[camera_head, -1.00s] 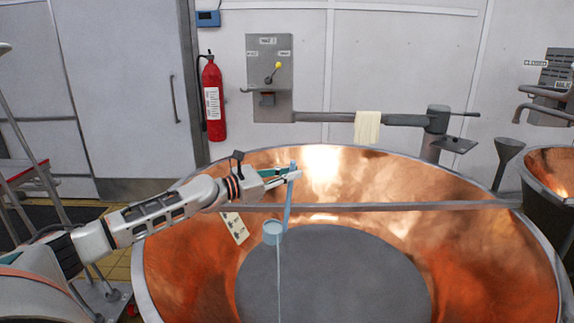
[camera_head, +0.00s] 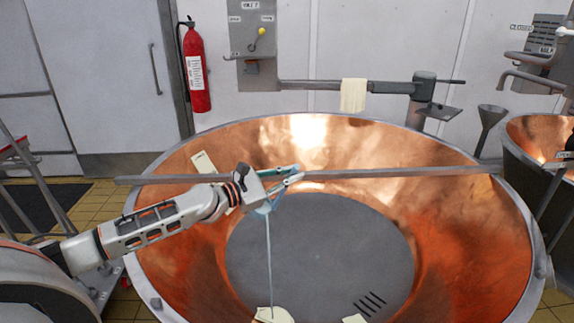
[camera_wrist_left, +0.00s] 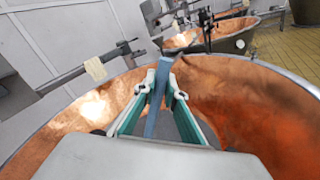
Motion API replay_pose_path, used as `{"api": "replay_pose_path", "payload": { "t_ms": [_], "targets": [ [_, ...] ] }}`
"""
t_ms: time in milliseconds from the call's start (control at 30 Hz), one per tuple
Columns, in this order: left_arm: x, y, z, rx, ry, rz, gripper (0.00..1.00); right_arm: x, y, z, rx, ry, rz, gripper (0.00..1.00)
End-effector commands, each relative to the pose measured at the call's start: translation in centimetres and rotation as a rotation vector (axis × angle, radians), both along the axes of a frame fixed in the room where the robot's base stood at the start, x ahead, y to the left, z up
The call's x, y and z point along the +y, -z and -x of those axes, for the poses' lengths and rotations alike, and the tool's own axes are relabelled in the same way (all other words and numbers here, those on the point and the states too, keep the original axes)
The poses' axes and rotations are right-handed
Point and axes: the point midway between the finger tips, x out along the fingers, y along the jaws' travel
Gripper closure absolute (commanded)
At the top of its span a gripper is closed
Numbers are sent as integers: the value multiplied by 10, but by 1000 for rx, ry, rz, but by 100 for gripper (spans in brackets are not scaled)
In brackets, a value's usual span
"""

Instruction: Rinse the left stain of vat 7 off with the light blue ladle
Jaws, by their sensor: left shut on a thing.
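My left gripper (camera_head: 297,176) is shut on the handle of the light blue ladle (camera_head: 282,169) above the copper vat (camera_head: 470,235). The handle also shows between the fingers in the left wrist view (camera_wrist_left: 157,98). The ladle's bowl hangs below the gripper, partly hidden by it. A thin pale line (camera_head: 269,260) runs down from the bowl towards a cream patch (camera_head: 272,315) at the bottom edge of the head view. A second cream patch (camera_head: 355,319) lies to its right, cut off by the picture edge. I cannot read a vat number. My right gripper is not in view.
A grey bar (camera_head: 400,173) crosses the vat close to my gripper. A pale card-like patch (camera_head: 203,162) is on the far left wall. A cream cloth (camera_head: 353,95) hangs on a pipe behind. Another vat (camera_head: 540,150) stands at the right.

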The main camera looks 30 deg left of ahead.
Motion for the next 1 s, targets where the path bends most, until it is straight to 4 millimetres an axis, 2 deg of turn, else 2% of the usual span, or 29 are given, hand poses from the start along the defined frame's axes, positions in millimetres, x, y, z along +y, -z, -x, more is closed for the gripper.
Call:
{"api": "replay_pose_path", "payload": {
  "t_ms": [400,900,1000],
  "targets": [
    [-31,30,17,-86,0,-151,100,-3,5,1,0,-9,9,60],
    [-61,72,35,-194,0,-343,100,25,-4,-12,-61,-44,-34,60],
    [-68,80,38,-215,1,-382,100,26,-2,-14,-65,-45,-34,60]
  ]
}}
